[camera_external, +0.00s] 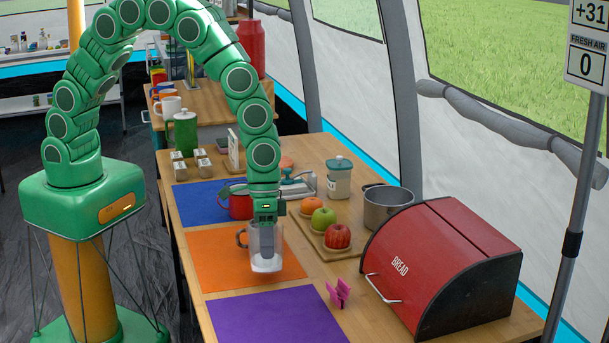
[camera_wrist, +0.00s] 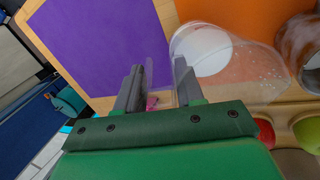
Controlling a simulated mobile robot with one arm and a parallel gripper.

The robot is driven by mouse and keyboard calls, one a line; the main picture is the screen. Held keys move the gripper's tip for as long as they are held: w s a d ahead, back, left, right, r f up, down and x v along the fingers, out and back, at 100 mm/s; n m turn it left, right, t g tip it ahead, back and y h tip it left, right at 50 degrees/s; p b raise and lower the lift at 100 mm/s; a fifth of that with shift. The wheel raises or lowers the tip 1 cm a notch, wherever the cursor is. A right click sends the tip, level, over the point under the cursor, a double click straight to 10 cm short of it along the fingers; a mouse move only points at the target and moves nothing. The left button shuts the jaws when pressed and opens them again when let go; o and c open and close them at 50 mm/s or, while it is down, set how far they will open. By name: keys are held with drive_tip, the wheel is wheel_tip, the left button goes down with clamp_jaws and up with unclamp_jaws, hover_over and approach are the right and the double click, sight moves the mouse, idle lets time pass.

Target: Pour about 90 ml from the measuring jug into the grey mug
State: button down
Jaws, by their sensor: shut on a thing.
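The measuring jug (camera_external: 266,240) is clear, with white contents low inside. My gripper (camera_external: 265,214) is shut on it over the orange mat (camera_external: 215,262). In the wrist view my fingers (camera_wrist: 158,85) close on a clear part at the jug's side, and the jug (camera_wrist: 255,75) shows a white disc inside. The jug looks about upright; I cannot tell whether it touches the mat. A dark mug handle (camera_external: 241,238) shows left of the jug; that mug's body is mostly hidden. A greyish-brown vessel (camera_wrist: 299,42), likely the grey mug, is cut off at the wrist view's right edge.
A red mug (camera_external: 238,207) stands on the blue mat (camera_external: 200,204) behind. A board with fruit (camera_external: 336,236), a steel pot (camera_external: 388,208) and a red bread box (camera_external: 440,262) are to the right. A pink clip (camera_external: 338,293) lies near the bare purple mat (camera_external: 275,318).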

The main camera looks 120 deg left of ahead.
sight(268, 264)
drive_tip(key=shift+w+d+f+g+y, duration=0.45)
drive_tip(key=shift+d+f+y, duration=0.1)
drive_tip(key=shift+y, duration=0.15)
drive_tip(key=shift+w+d+f+g+y, duration=0.45)
drive_tip(key=shift+d+y, duration=0.1)
drive_tip(key=shift+y, duration=0.15)
drive_tip(key=shift+d+f, duration=0.1)
drive_tip(key=shift+f, duration=0.05)
drive_tip(key=shift+d+f+y, duration=0.1)
drive_tip(key=shift+y, duration=0.2)
